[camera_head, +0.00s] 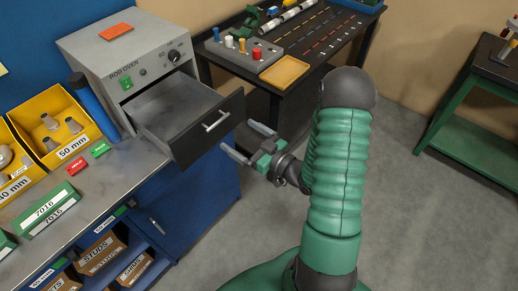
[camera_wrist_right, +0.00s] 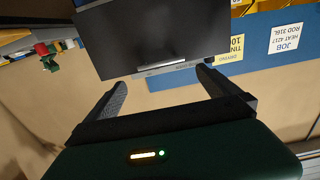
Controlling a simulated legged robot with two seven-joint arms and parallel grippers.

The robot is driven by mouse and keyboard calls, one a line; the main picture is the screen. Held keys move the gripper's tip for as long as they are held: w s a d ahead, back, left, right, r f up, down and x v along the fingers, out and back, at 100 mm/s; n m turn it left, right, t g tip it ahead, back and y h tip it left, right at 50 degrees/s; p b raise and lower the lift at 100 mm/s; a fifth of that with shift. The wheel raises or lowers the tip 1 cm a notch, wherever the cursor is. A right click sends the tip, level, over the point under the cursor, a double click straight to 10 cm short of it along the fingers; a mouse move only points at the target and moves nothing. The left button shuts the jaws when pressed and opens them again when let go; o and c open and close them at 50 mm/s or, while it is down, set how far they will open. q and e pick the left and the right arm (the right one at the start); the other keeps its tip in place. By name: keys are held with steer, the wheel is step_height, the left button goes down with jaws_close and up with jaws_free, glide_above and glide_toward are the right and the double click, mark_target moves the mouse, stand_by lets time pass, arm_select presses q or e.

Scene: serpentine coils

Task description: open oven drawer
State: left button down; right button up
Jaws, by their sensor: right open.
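The grey rod oven (camera_head: 135,62) stands on the workbench at the upper left. Its drawer (camera_head: 180,108) is pulled out, with the empty-looking inside showing and a dark front panel (camera_head: 207,128). A pale bar handle (camera_head: 216,121) sits on that panel. In the right wrist view the dark panel (camera_wrist_right: 150,35) fills the top middle, with the handle (camera_wrist_right: 160,66) along its lower part. My right gripper (camera_head: 236,136) is open and empty, just in front of the handle; its fingers (camera_wrist_right: 160,77) point towards it in the wrist view. Contact cannot be told. My left gripper is not in view.
Yellow bins (camera_head: 58,120) and a blue cylinder (camera_head: 92,103) stand left of the oven. A green 7016 box (camera_head: 50,211) lies on the bench. A dark table (camera_head: 290,70) with a yellow tray (camera_head: 285,72) stands behind. Open floor (camera_head: 400,180) lies to the right.

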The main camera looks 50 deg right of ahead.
steer(key=s+p, duration=0.1)
steer(key=s, duration=0.7)
steer(key=shift+d+p, duration=0.35)
steer(key=shift+d, duration=0.1)
steer(key=shift+a, duration=0.1)
